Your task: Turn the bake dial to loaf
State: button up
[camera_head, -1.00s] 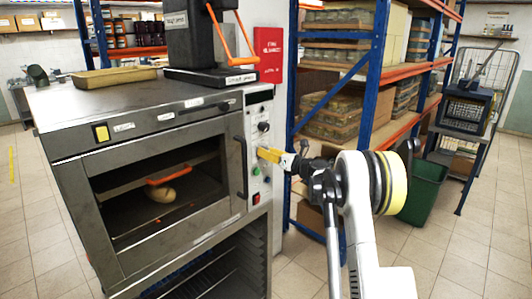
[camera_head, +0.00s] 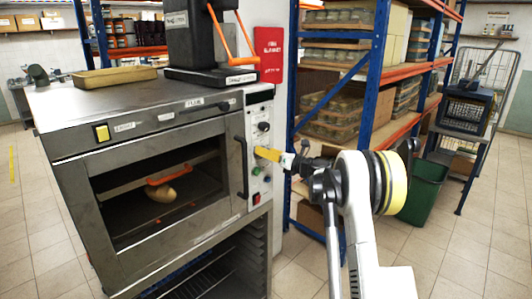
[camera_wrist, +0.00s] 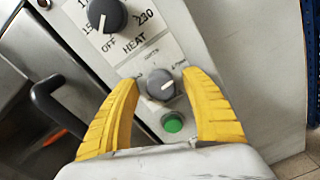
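My gripper (camera_wrist: 160,78) is open, its two yellow fingers on either side of a small grey dial (camera_wrist: 160,84) on the oven's control panel. A gap shows between the dial and each finger. In the head view, my gripper (camera_head: 262,153) is at the panel and hides this dial. The larger dark HEAT dial (camera_wrist: 107,15) is above it, and a green button (camera_wrist: 172,123) is below.
The oven (camera_head: 85,128) has a dark door handle (camera_head: 242,166) just left of the panel. A loaf (camera_head: 164,194) shows inside. Shelving with a blue post (camera_head: 375,70) stands close on the right. A green bin (camera_head: 427,190) is on the floor farther right.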

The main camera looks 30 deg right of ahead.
jog(key=shift+s, duration=0.1)
jog(key=v, duration=1.2)
jog(key=s+a+r+n+g, duration=0.1)
jog(key=s+a+n+g, duration=0.1)
jog(key=s+a+n, duration=0.35)
jog(key=s+a+r+n+g, duration=0.25)
jog(key=a+n, duration=0.35)
jog(key=a, duration=0.4)
jog(key=s+a+n+g, duration=0.2)
jog(key=s+a+n, duration=0.25)
jog(key=a, duration=0.35)
jog(key=s+a+f+n+g+h, duration=0.1)
jog(key=s+f+n+h, duration=0.1)
jog(key=s+n, duration=0.5)
jog(key=s+a+f+n+g+h, duration=0.1)
jog(key=s+a+f+n, duration=0.1)
jog(key=s+n, duration=0.5)
jog(key=s+a+f+n+g+h, duration=0.1)
jog(key=s+a+f+n+h, duration=0.1)
jog(key=s+n, duration=0.5)
jog(key=s+f, duration=0.1)
jog(key=s, duration=0.4)
jog(key=shift+s+h, duration=0.15)
jog(key=shift+h, duration=0.15)
